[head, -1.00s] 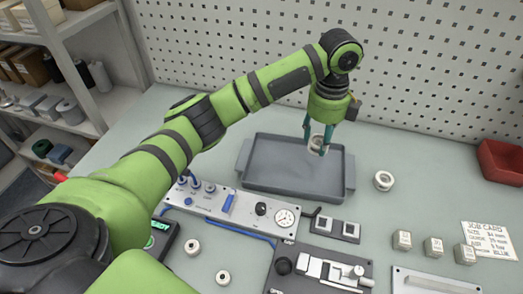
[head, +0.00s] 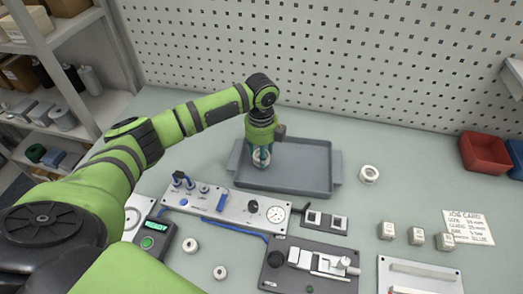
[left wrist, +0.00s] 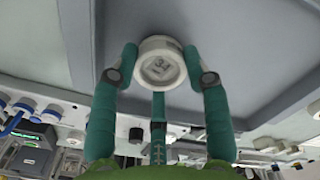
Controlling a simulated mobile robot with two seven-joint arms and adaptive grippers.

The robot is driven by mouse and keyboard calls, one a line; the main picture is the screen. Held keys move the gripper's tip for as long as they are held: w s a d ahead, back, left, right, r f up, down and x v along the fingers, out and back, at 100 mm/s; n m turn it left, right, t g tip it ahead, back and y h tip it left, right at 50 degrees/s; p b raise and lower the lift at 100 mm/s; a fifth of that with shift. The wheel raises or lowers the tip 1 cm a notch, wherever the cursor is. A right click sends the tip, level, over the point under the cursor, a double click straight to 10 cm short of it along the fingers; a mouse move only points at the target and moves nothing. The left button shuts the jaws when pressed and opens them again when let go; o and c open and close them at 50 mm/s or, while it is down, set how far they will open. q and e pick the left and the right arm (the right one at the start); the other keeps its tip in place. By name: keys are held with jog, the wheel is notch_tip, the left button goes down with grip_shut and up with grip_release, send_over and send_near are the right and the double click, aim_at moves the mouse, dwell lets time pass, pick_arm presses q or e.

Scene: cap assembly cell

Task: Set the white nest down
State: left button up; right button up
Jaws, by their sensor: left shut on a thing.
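My left gripper (head: 261,158) points down over the left part of the grey tray (head: 305,181). Its teal fingers are shut on the white nest (left wrist: 160,62), a round white piece with a recessed centre. In the left wrist view the nest sits between the fingertips of the left gripper (left wrist: 160,75), in front of the tray floor (left wrist: 235,50). In the head view the fingers mostly hide the nest, and I cannot tell whether it touches the tray. My right gripper is not in view.
A similar white ring (head: 368,174) stands right of the tray. A control panel (head: 225,208) with a gauge lies in front of it, and a grey fixture (head: 318,262) is nearer. Small blocks (head: 416,236) and a job card (head: 468,228) are at right. The tray's right side is clear.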

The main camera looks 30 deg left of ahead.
pick_arm(q)
jog(key=shift+f, duration=0.4)
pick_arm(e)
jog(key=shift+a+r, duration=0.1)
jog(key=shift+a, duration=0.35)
pick_arm(q)
jog(key=shift+f, duration=0.1)
jog(key=o, duration=1.1)
jog(key=shift+o, duration=0.2)
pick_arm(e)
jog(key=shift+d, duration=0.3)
pick_arm(q)
jog(key=shift+w+r, duration=0.1)
jog(key=shift+r, duration=0.4)
notch_tip(320, 180, up, 11)
jog(key=b, duration=0.2)
jog(key=shift+r+b, duration=0.15)
jog(key=shift+b, duration=0.15)
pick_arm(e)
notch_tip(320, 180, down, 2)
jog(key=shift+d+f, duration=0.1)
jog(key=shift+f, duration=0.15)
